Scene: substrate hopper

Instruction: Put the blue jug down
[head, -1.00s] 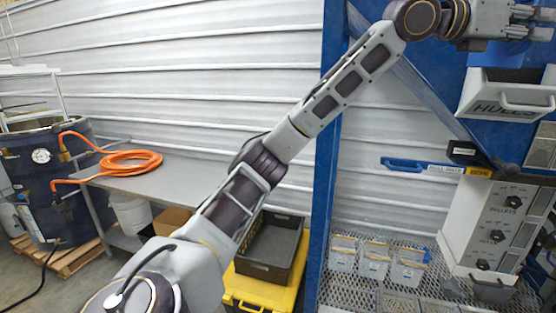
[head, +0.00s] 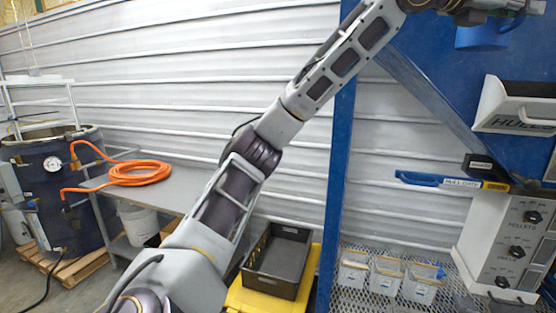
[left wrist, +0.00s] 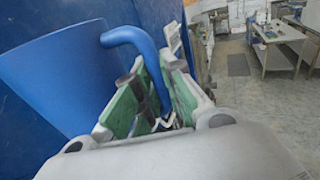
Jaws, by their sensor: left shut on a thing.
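The blue jug (head: 480,38) is held up high at the top right of the head view, in front of the blue frame. In the left wrist view the jug's wide body (left wrist: 55,75) fills the left side, and its curved blue handle (left wrist: 125,36) runs down between my fingers. My left gripper (left wrist: 155,88) is shut on that handle. In the head view the left gripper (head: 500,8) is mostly cut off by the top edge. The jug's base is not clear in the left wrist view. My right gripper is not in view.
A hopper with a white HULLS drawer (head: 520,108), a blue-handled gate (head: 440,180) and a knob panel (head: 513,245) stands at right. Small clear bins (head: 387,277) sit on a mesh shelf. A grey bench (head: 185,192) holds an orange hose (head: 140,172). A black crate (head: 277,262) is on a yellow box.

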